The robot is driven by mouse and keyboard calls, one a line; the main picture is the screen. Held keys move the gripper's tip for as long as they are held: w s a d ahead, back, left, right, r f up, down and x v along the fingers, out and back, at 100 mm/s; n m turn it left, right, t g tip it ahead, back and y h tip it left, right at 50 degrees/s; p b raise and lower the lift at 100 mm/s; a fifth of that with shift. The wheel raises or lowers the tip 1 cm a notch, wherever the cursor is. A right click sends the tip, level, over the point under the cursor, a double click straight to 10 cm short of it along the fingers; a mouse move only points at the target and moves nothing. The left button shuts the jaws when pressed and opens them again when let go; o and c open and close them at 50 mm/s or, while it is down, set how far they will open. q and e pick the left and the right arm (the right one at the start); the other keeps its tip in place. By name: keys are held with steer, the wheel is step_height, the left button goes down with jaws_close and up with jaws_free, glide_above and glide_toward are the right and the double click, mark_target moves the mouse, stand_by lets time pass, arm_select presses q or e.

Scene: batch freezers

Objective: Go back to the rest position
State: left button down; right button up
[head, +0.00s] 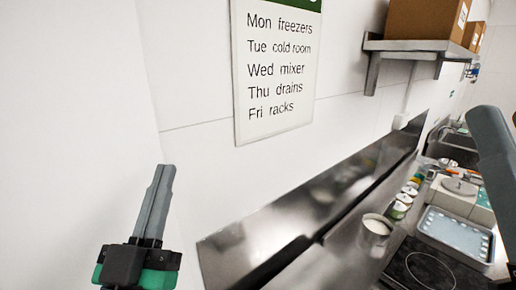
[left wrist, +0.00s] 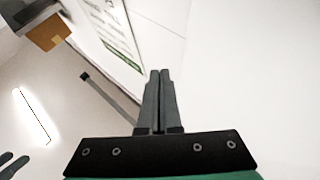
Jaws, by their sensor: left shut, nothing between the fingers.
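My left gripper (head: 166,170) points upward in the lower left of the head view, in front of a plain white surface. Its two grey fingers lie together with nothing between them. The closed fingers also show in the left wrist view (left wrist: 160,74), with free space around their tips.
A wall sign (head: 276,70) lists weekdays and chores. A shelf (head: 415,46) with cardboard boxes (head: 425,18) hangs at upper right. Below are a steel counter, a pot (head: 375,230), a blue-grey tray (head: 455,236) and a sink (head: 455,148). Nothing touches the left gripper.

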arm_select(q)
steer(key=s+a+r+t, duration=0.3)
steer(key=s+a+r, duration=0.2)
steer(key=s+r, duration=0.7)
step_height(320, 180, up, 15)
steer(key=p, duration=1.5)
steer(key=shift+f+h+p, duration=0.2)
steer(key=shift+h+p, duration=0.2)
steer(key=shift+a, duration=0.1)
step_height(320, 180, down, 24)
steer(key=b, duration=2.4)
steer(key=shift+f, duration=0.2)
